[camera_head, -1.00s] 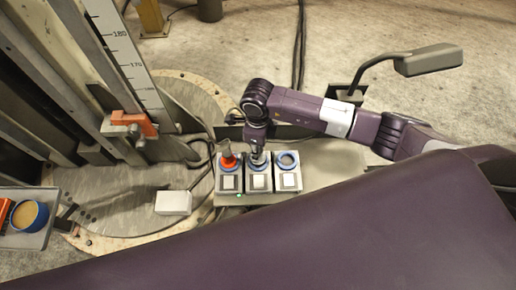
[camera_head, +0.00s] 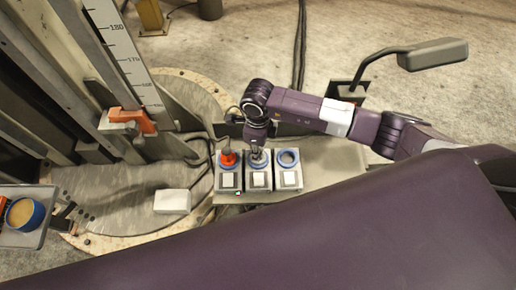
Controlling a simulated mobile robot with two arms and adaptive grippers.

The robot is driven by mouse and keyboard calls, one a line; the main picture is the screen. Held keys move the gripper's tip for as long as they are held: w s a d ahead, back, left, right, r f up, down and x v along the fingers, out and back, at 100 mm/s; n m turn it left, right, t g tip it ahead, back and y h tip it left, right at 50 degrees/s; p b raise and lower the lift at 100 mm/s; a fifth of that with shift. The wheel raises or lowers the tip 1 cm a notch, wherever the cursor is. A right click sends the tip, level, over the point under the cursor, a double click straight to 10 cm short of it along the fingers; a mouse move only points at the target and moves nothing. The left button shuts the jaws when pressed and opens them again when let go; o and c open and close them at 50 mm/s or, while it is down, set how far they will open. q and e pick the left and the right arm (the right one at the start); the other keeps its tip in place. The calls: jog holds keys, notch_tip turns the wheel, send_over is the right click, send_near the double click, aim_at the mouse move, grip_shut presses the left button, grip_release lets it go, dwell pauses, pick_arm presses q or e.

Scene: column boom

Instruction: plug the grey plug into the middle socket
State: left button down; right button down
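Three socket boxes with blue rings stand in a row on a bench plate. The middle socket (camera_head: 259,181) is under my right gripper (camera_head: 257,148), whose arm comes in from the right. A small grey shape, apparently the grey plug (camera_head: 257,158), shows at the middle ring right below the fingers. Whether it is fully seated, and whether the fingers are shut on it, is too small to tell. My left gripper is not in view.
An orange-red plug (camera_head: 228,158) stands in the left socket (camera_head: 229,182). The right socket (camera_head: 289,181) has an open ring. A white box (camera_head: 172,201) lies left of the row. A tray with a blue cup (camera_head: 26,214) is at far left.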

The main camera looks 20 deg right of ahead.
dwell(0.4)
jog(key=c, duration=1.5)
grip_release()
jog(key=shift+c, duration=0.2)
notch_tip(320, 180, up, 12)
jog(key=shift+a, duration=0.1)
